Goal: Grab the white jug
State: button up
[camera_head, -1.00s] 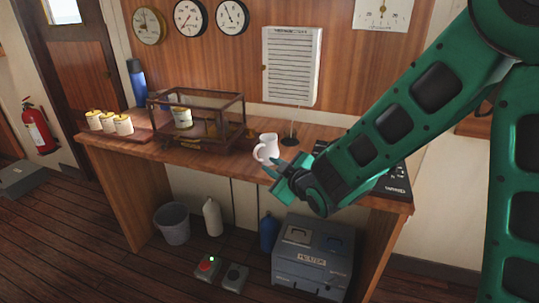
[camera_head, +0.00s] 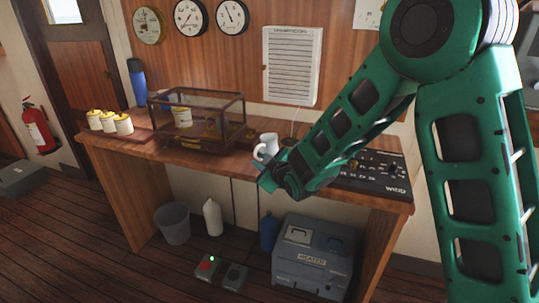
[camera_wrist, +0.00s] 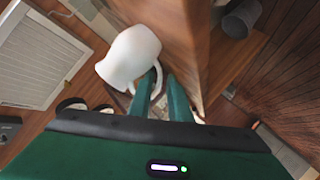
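The white jug (camera_head: 266,147) stands on the wooden desk, to the right of the glass case. In the wrist view the jug (camera_wrist: 130,57) is large, with its curved handle toward my fingers. My gripper (camera_head: 266,181) is at the desk's front edge, close to the jug. In the wrist view my gripper (camera_wrist: 162,78) has two green fingers with a gap between them, and part of the handle shows in that gap. Firm contact is not visible. The jug's lower part is partly hidden by my gripper in the head view.
The glass case (camera_head: 196,122) stands left of the jug. A black control panel (camera_head: 370,170) lies on the desk to the right, partly behind my arm. A bucket (camera_head: 172,224) and a grey heater box (camera_head: 313,258) are below the desk.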

grip_shut()
jog(key=shift+r, duration=0.2)
jog(key=shift+r, duration=1.15)
jog(key=shift+a+r, duration=0.1)
jog(key=shift+r, duration=0.75)
jog(key=s+a+r, duration=0.6)
jog(key=a, duration=0.3)
jog(key=shift+a+r, duration=0.35)
jog(key=shift+s, duration=0.1)
